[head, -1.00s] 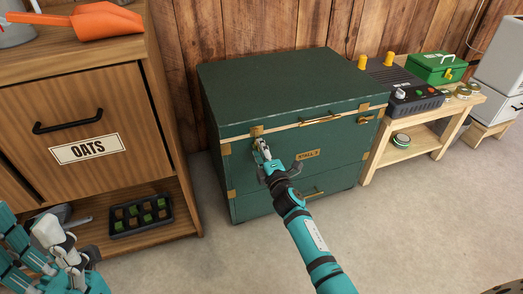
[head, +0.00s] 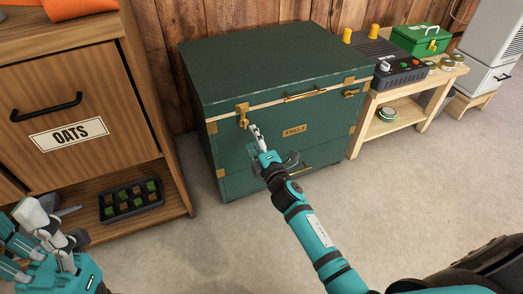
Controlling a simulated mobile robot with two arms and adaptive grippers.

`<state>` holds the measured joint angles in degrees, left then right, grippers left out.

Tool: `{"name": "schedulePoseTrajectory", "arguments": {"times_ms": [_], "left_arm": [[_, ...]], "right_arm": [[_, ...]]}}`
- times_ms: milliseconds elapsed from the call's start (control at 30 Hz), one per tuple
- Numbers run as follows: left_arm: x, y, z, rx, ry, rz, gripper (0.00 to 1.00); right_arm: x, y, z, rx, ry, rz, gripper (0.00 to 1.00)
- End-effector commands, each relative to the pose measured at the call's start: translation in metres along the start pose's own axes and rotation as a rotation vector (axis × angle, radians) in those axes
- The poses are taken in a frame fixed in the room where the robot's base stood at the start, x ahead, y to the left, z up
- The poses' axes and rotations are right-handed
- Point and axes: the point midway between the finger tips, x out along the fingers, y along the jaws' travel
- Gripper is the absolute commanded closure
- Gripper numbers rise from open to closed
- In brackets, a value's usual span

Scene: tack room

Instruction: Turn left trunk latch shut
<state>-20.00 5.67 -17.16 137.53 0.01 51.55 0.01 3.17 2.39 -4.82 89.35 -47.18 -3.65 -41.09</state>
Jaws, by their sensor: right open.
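The green trunk (head: 285,62) stands against the wooden wall with its lid down. Its left latch (head: 243,115) is a brass piece at the front left, below the lid edge; its knob end hangs down. The right latch (head: 351,93) is on the front right, its knob lying sideways. My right gripper (head: 254,131) is open and empty, its fingertips just right of and below the left latch, seemingly apart from it. My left gripper (head: 58,228) is at the lower left, away from the trunk; its jaw state is unclear.
A wooden cabinet labelled OATS (head: 68,134) stands left of the trunk, with a black seedling tray (head: 131,200) on its low shelf. A wooden bench (head: 412,100) with a green box (head: 421,39) stands right. The floor in front is clear.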

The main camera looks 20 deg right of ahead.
Motion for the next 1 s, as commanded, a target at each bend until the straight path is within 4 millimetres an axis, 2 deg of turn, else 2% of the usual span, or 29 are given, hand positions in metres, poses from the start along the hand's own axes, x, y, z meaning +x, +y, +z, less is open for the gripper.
{"name": "schedulePoseTrajectory", "arguments": {"times_ms": [100, 333, 900, 1000], "left_arm": [[0.0, 0.0, 0.0, 0.0, -0.001, 0.0, 0.5], [0.0, 0.0, 0.0, -0.001, -0.001, 0.001, 0.5], [-0.001, 0.0, 0.0, -0.001, -0.002, 0.001, 0.5], [0.0, 0.0, 0.0, -0.001, -0.002, 0.001, 0.5]], "right_arm": [[-0.027, -0.001, 0.0, 0.0, 0.0, -0.003, 0.44], [-0.056, -0.001, 0.0, 0.0, 0.0, -0.002, 0.44], [-0.061, 0.0, 0.0, -0.001, 0.0, 0.0, 0.44], [-0.062, 0.006, -0.005, 0.024, 0.017, 0.017, 0.44]]}}
